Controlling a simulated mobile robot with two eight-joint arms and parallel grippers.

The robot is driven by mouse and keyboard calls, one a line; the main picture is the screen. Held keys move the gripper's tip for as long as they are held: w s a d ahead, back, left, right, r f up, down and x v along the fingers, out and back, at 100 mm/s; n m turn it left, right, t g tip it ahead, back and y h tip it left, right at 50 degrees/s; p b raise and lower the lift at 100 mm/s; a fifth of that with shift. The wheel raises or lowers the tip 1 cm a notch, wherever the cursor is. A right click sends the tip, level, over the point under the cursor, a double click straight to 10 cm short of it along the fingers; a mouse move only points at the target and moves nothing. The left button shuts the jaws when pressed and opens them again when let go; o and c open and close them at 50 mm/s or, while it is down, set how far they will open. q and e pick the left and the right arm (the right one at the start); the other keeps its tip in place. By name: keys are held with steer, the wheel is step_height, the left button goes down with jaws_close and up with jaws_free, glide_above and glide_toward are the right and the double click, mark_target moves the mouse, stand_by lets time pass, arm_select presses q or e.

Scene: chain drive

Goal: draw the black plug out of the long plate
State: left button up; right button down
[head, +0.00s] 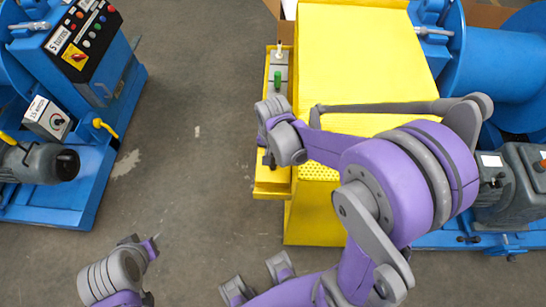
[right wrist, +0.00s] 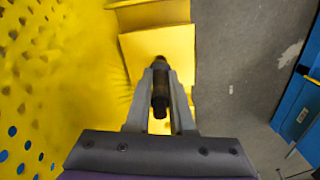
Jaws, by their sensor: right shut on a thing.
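The black plug (right wrist: 160,92) is a dark upright-looking cylinder between the two fingers of my right gripper (right wrist: 160,76), which is shut on it. In the head view my right gripper (head: 267,157) is over the yellow ledge at the machine's left side, mostly hidden by its wrist. A narrow grey plate (head: 280,64) lies farther along this ledge, with a green plug (head: 277,80) and a pale pin (head: 279,47). My arm covers its near end. I cannot tell whether the black plug's lower end sits in a plate.
The yellow machine cover (head: 350,60) rises right beside the ledge (head: 272,190). Bare concrete floor (head: 195,180) lies to the left. A blue machine with a control panel (head: 80,35) stands at the far left, and a grey motor (head: 515,190) at the right.

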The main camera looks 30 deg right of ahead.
arm_select(q)
steer(key=shift+w+r+p, duration=0.25)
steer(key=shift+r+p, duration=0.25)
steer(key=shift+r, duration=0.2)
steer(key=shift+w+r+p, duration=0.2)
steer(key=shift+r+p, duration=0.35)
steer(key=shift+r, duration=0.2)
steer(key=shift+w+r+p, duration=0.25)
steer(key=shift+r+p, duration=0.25)
steer(key=shift+r, duration=0.2)
arm_select(e)
steer(key=shift+r, duration=2.75)
